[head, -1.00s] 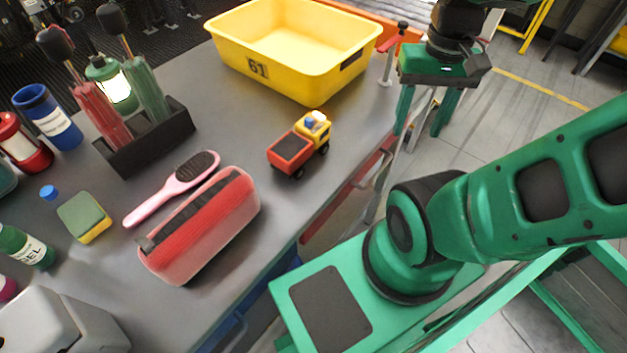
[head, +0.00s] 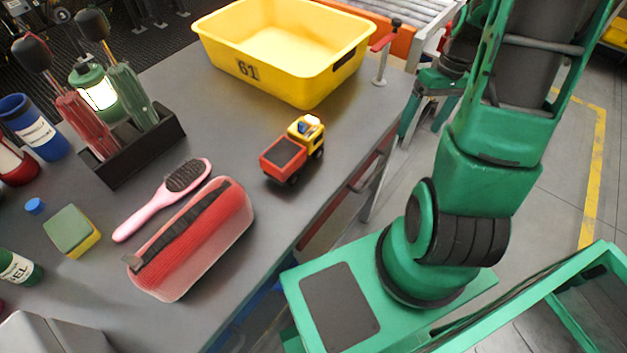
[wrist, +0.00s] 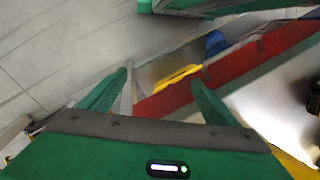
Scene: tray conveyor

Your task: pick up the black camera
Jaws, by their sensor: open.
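I cannot make out a black camera for certain in either view. The head view shows none on the grey table (head: 235,125). In the wrist view, a small dark object (wrist: 314,98) is cut off at the right edge, too little to identify. My gripper (head: 424,122) is beyond the table's right edge, partly hidden by my arm. In the wrist view, its two green fingers (wrist: 158,85) are apart with nothing between them.
The table holds a yellow bin (head: 290,85) marked 61, a toy truck (head: 292,150), a red pencil case (head: 195,240), a pink hairbrush (head: 160,200), a sponge (head: 70,230) and a black tool holder (head: 145,150). A roller conveyor (head: 405,12) lies behind.

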